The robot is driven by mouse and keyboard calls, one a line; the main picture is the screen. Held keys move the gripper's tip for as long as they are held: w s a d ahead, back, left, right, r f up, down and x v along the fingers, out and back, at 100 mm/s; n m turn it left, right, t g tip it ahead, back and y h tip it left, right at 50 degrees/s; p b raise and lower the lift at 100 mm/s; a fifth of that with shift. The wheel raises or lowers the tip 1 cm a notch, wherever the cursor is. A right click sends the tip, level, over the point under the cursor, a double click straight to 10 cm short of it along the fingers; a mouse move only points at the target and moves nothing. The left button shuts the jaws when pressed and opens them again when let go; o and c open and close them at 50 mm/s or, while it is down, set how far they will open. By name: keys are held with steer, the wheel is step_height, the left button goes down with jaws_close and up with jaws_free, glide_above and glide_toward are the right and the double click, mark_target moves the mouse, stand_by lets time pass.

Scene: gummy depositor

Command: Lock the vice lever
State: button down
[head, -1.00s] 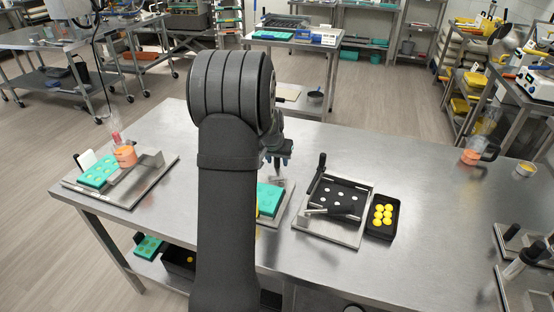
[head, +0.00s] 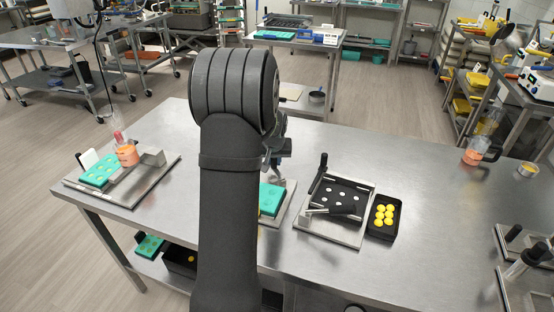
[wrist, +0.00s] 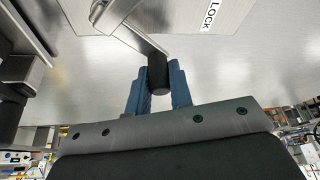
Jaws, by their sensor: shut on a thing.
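The vice lever is a metal bar (wrist: 137,38) ending in a black cylindrical handle (wrist: 159,76). My gripper (wrist: 160,84) has its two blue fingers shut on that handle, one on each side. A LOCK label (wrist: 211,16) is on the metal plate, to the right of the lever in the wrist view. In the head view, my gripper (head: 274,156) is partly hidden behind my arm, above the plate with the teal mould (head: 270,199). Most of the vice is hidden there by my arm.
To the right of the vice are a metal fixture with a black plate (head: 343,191) and a black tray (head: 397,206) of yellow gummies. At the left is another fixture with a teal mould (head: 99,171). The right-middle tabletop (head: 435,190) is clear.

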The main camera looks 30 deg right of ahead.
steer(key=n, duration=0.1)
steer(key=a+n+y, duration=0.1)
steer(key=n, duration=0.1)
steer(key=a+n, duration=0.1)
steer(key=shift+s+a+n+t+y, duration=0.2)
steer(key=shift+s+n+t+y, duration=0.1)
steer(key=shift+s+a+n+y, duration=0.35)
steer(key=shift+a+n+y, duration=0.15)
steer(key=shift+n, duration=0.6)
steer(key=shift+s+a+n+y, duration=0.3)
steer(key=shift+a+n+y, duration=0.15)
steer(key=shift+n, duration=0.65)
steer(key=shift+a, duration=0.1)
steer(key=c, duration=1.3)
jaws_free()
steer(key=v, duration=1.7)
steer(key=shift+w+r, duration=0.1)
steer(key=shift+r, duration=0.2)
